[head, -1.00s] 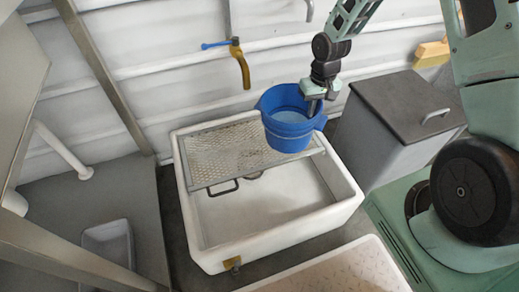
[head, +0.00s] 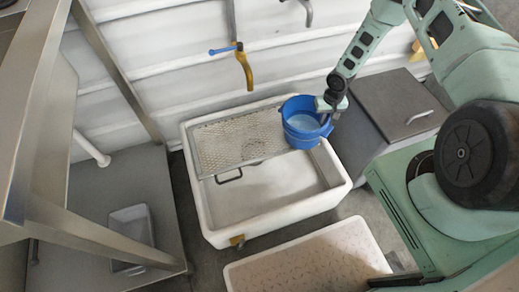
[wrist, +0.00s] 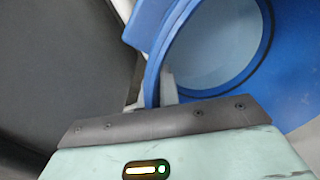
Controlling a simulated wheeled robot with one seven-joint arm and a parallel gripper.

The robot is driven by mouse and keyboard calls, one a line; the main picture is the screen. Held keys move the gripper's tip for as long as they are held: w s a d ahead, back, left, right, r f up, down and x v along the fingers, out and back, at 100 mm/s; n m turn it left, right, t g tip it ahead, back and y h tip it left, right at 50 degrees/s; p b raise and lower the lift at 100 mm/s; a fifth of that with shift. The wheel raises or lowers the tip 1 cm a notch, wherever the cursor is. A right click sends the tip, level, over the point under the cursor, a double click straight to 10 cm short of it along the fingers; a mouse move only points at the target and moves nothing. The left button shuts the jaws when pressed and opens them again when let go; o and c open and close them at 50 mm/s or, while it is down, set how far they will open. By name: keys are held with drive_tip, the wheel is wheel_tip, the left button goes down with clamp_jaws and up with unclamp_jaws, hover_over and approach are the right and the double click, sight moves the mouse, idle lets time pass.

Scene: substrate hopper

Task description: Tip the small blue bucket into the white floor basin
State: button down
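The small blue bucket (head: 303,138) is at the back right of the white floor basin (head: 285,214), over the right end of the metal grate. It looks upright, with pale contents inside; whether it touches the grate is unclear. My gripper (head: 326,106) is shut on the bucket's right rim. In the wrist view the blue bucket (wrist: 290,95) fills the upper right, and one grey finger of my gripper (wrist: 158,92) shows inside the rim. The basin's front part is open and empty.
The perforated grate (head: 225,145) covers the basin's back part. A yellow tap (head: 244,70) with a blue lever is on the wall behind. A grey lidded bin (head: 385,110) stands close on the right.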

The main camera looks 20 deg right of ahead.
drive_tip(key=r+h, duration=0.1)
drive_tip(key=r, duration=0.2)
drive_tip(key=shift+w+d+r+h, duration=0.1)
drive_tip(key=shift+w+h, duration=0.1)
drive_tip(key=shift+h, duration=0.2)
drive_tip(key=shift+d+r+h+b, duration=0.1)
drive_tip(key=shift+r+h+b, duration=0.3)
drive_tip(key=shift+r+h, duration=1.1)
drive_tip(key=shift+a+r+h+b, duration=0.2)
drive_tip(key=shift+r+h+b, duration=0.15)
drive_tip(key=shift+r, duration=0.55)
drive_tip(key=shift+s+a+r+t+h+b, duration=0.2)
drive_tip(key=shift+a+r+h+b, duration=0.2)
drive_tip(key=shift+a+h+b, duration=2.2)
drive_tip(key=shift+s+a+r+t+h+b, duration=0.15)
drive_tip(key=shift+a+r+h+b, duration=0.25)
drive_tip(key=shift+a+h+b, duration=2.2)
drive_tip(key=shift+s+a+r+t+h+b, duration=0.1)
drive_tip(key=shift+a+r+t+h+b, duration=0.25)
drive_tip(key=shift+a+h+b, duration=2.25)
drive_tip(key=shift+r, duration=0.15)
